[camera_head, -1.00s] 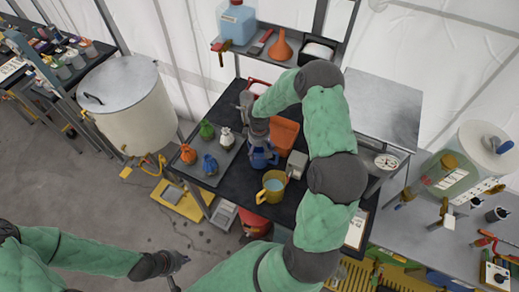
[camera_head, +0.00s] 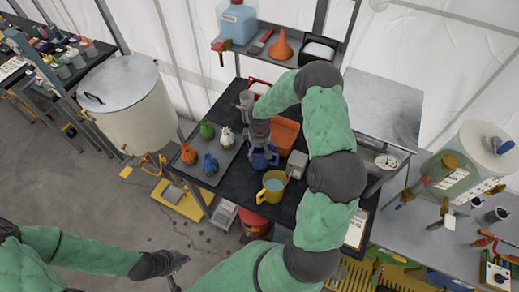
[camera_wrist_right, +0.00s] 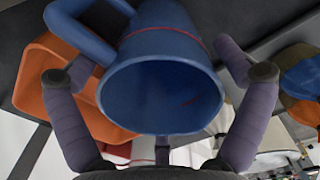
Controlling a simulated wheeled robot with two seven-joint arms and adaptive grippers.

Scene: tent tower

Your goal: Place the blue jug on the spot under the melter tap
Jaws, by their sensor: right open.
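The blue jug (camera_head: 262,159) stands on the dark table, partly hidden by my right gripper. It fills the middle of the right wrist view (camera_wrist_right: 162,90), with its mouth towards the camera and its handle at upper left. My right gripper (camera_head: 259,146) is at the jug, its open fingers (camera_wrist_right: 160,73) on either side of it; contact is not clear. A large whitish lidded tank (camera_head: 137,112), apparently the melter, stands at left with a yellow tap (camera_head: 155,164) low on its side. A yellow platform (camera_head: 185,203) lies below the tap. My left gripper (camera_head: 178,262) is over the floor at lower left; its opening is unclear.
A yellow jug (camera_head: 272,187) with pale blue contents stands close to the blue jug. An orange bin (camera_head: 284,134) is behind it. A grey tray (camera_head: 217,165) with several small coloured figures lies to the left. A shelf (camera_head: 270,48) runs behind the table.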

